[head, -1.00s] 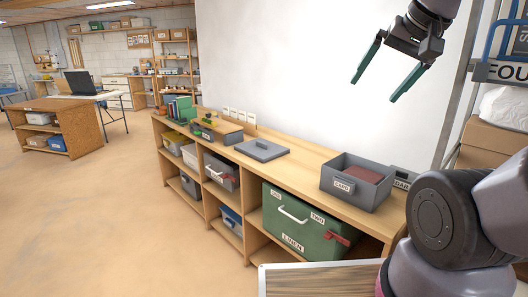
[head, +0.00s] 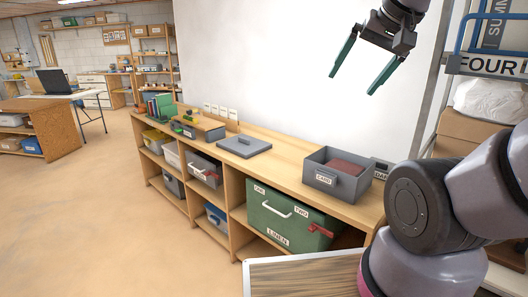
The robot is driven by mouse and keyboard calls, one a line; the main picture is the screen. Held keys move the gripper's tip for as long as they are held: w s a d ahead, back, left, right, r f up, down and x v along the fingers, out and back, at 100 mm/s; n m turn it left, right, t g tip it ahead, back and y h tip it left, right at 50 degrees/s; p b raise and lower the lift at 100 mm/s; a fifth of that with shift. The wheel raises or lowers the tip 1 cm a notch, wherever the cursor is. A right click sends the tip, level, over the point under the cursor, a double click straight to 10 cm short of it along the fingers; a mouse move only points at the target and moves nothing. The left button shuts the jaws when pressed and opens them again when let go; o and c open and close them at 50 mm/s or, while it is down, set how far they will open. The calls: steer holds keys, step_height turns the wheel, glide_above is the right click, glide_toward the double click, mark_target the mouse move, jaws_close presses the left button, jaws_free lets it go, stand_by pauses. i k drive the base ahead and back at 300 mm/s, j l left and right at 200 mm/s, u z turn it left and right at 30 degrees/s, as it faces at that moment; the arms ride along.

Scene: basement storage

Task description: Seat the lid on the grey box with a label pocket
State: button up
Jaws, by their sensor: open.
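The grey box with a label pocket (head: 347,186) stands open on the right part of the long wooden shelf unit's top. Its label reads CARD, and something reddish-brown lies inside. A flat grey lid (head: 244,149) with a raised handle lies on the same top, to the left of the box and apart from it. My gripper (head: 353,84) is open and empty, its two green fingers spread. It shows high in the picture, in front of the white wall and above the shelf top.
The wooden top (head: 285,161) is clear between lid and box. A green LINEN box (head: 285,218) fills a lower bay. A metal rack (head: 438,90) stands at right.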

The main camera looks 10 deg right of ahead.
mark_target(245, 146)
steer(key=i+j+z, duration=0.1)
steer(key=i+j, duration=0.45)
steer(key=j, duration=0.2)
steer(key=i+j+z, duration=0.15)
steer(key=i+j, duration=0.4)
steer(key=j, duration=0.25)
steer(key=i+j+z, duration=0.15)
steer(key=j, duration=0.25)
steer(key=i+j, duration=0.35)
steer(key=i+j+z, duration=0.15)
steer(key=j, duration=0.35)
steer(key=i+j, duration=0.25)
steer(key=j, duration=0.25)
steer(key=i+z, duration=0.05)
